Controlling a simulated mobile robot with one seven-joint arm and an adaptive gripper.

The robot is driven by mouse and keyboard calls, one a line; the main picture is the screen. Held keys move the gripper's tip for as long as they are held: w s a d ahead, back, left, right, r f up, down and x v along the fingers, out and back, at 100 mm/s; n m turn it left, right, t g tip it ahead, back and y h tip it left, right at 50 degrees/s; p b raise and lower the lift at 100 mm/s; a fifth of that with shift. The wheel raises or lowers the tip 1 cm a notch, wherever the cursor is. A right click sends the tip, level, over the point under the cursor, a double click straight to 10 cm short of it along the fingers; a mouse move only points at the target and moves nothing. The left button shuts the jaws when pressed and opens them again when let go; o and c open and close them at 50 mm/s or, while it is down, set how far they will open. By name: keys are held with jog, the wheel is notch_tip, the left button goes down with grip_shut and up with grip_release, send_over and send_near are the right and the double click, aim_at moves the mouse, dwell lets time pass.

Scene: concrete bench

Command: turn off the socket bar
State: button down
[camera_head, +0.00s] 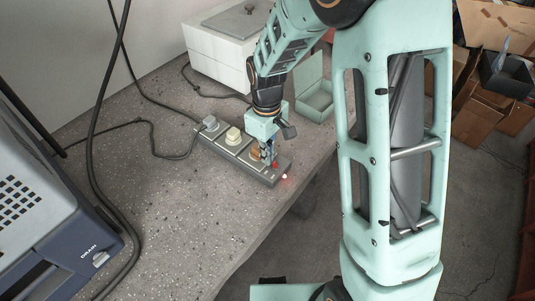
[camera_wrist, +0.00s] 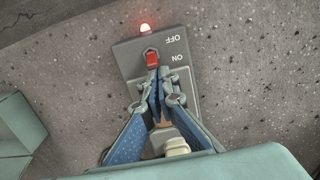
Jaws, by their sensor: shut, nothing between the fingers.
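The grey socket bar (camera_head: 239,155) lies on the concrete bench, with several plugs along it. Its switch end shows in the wrist view (camera_wrist: 178,48), marked OFF and ON. A red lamp (camera_wrist: 145,28) glows at the bar's end; the lamp also shows in the head view (camera_head: 285,176). My gripper (camera_wrist: 156,76) is shut and empty, with its fingertips over the bar just on the ON side of the switch. Whether the tips touch the switch or bar I cannot tell.
A white box (camera_head: 222,42) with a grey lid stands behind the bar. A green open box (camera_head: 314,98) is near the bench's right edge. A blue-grey machine (camera_head: 45,200) and cables stand at left. The bench front is clear.

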aim_at(273, 162)
jog(key=shift+s+d+r+t+y+b, duration=0.15)
jog(key=shift+s+d+t+y+b, duration=0.15)
jog(key=shift+t+y+b, duration=0.45)
dwell(0.4)
jog(key=shift+s+d+r+t+y+b, duration=0.1)
jog(key=shift+d+t+y+b, duration=0.2)
jog(key=shift+y, duration=0.15)
jog(key=shift+s+d, duration=0.15)
jog(key=shift+r, duration=0.2)
jog(key=shift+r+p, duration=0.55)
jog(key=shift+r, duration=0.2)
jog(key=shift+r, duration=0.1)
